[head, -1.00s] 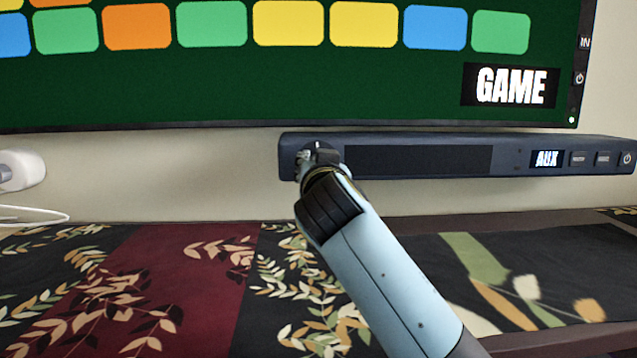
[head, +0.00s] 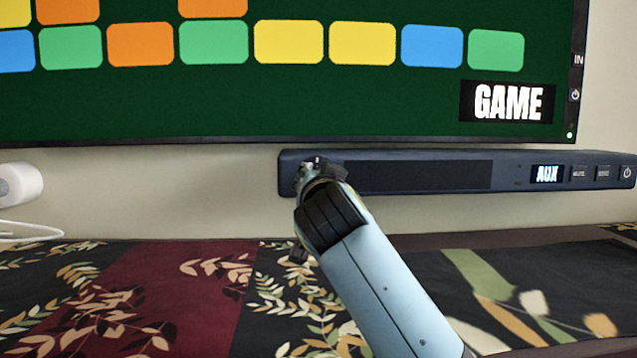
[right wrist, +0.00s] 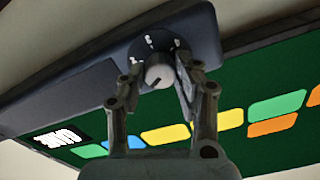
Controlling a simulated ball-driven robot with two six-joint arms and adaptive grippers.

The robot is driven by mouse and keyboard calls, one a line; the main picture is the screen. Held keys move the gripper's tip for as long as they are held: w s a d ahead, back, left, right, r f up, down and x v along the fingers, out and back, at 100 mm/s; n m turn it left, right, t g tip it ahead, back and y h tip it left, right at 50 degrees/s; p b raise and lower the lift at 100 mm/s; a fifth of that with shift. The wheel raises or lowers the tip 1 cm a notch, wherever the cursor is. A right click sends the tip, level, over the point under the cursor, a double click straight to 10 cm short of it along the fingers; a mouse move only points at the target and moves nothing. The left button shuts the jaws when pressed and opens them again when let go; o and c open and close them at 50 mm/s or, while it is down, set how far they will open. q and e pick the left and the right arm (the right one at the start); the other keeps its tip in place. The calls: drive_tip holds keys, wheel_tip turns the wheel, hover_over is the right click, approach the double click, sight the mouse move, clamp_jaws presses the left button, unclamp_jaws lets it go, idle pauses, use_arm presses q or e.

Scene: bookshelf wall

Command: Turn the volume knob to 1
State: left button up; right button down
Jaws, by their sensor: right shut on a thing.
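The volume knob (right wrist: 158,74) is a small pale round knob on a dark dial at one end of the soundbar (head: 415,174). White markings ring the dial in the right wrist view, too small and blurred to read. My right gripper (right wrist: 160,86) has one finger on each side of the knob and is shut on it. In the head view my right gripper (head: 315,172) is at the soundbar's left end and covers the knob and dial. My left gripper is not in view.
The screen (head: 250,105) with coloured tiles and a GAME label hangs just above the soundbar. The soundbar's AUX display (head: 547,174) and buttons are at its right end. A patterned cloth (head: 200,300) lies below. A white rounded object (head: 20,184) is at the far left.

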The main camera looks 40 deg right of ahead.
drive_tip(key=c, duration=1)
unclamp_jaws()
drive_tip(key=shift+o, duration=0.2)
wheel_tip(320, 180, up, 10)
